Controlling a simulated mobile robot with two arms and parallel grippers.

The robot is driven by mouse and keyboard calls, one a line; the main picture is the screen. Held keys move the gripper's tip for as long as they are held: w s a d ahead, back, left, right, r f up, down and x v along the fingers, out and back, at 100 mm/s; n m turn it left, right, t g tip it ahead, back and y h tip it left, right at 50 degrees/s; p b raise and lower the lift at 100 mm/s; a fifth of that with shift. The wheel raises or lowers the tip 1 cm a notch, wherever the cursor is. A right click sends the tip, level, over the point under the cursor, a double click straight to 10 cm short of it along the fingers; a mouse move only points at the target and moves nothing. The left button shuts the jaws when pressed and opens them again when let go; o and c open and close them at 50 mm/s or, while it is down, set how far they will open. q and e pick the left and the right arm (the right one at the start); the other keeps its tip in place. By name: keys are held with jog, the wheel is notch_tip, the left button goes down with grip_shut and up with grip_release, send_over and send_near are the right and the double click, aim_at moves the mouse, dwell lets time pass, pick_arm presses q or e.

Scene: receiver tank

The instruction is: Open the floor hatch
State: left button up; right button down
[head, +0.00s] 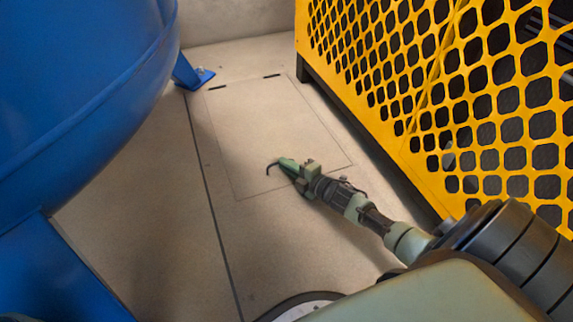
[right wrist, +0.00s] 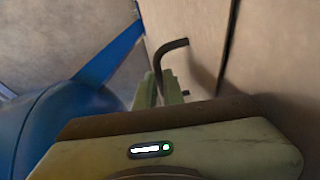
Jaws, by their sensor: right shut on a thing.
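The floor hatch (head: 262,125) is a square beige panel outlined by a thin seam in the floor. It looks flat with the floor around it. Two short dark strips, possibly hinges, lie along its far edge. A dark bent handle (head: 271,166) is at the near part of the hatch, and it also shows in the right wrist view (right wrist: 172,46). My right gripper (head: 286,164) is shut on the handle; its green fingers show in the right wrist view (right wrist: 159,92) and hide part of the handle. My left gripper is not in view.
A large blue tank (head: 85,80) stands on the left, with a blue foot (head: 193,76) near the hatch's far left corner. A yellow perforated guard (head: 420,90) runs along the right side. Bare floor (head: 145,210) lies left of the hatch.

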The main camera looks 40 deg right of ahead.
jog(key=shift+r, duration=0.25)
